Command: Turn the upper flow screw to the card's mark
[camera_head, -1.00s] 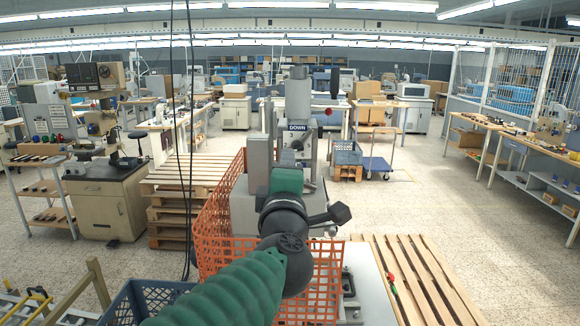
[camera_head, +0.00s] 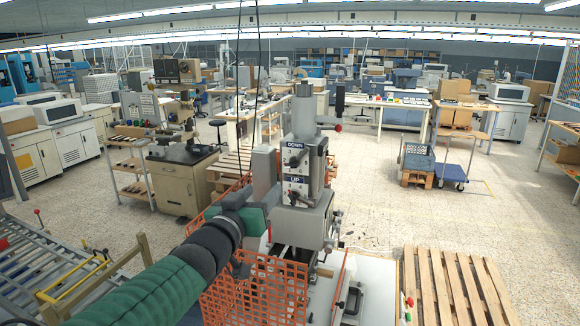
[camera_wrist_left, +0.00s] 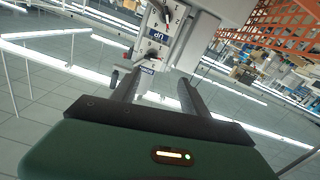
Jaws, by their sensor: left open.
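A grey stamping press (camera_head: 305,160) stands in the middle of the head view. Its front has a DOWN label (camera_head: 298,143) above an UP label (camera_head: 297,180). A dark upper flow screw (camera_head: 294,160) sits beneath DOWN, and a lower screw (camera_head: 293,197) beneath UP. In the left wrist view the press front is upside down, with the upper screw (camera_wrist_left: 151,57) ahead of the fingers. My left gripper (camera_wrist_left: 157,82) is open and empty, apart from the screws. In the head view its green body is left of the press and its fingertips are unclear. I cannot make out a card's mark.
Orange mesh fencing (camera_head: 262,292) stands in front of the press, close under my left arm. A wooden pallet (camera_head: 455,285) lies at the right. A roller conveyor (camera_head: 50,265) is at the left. A dark-topped cabinet (camera_head: 183,180) stands behind the arm.

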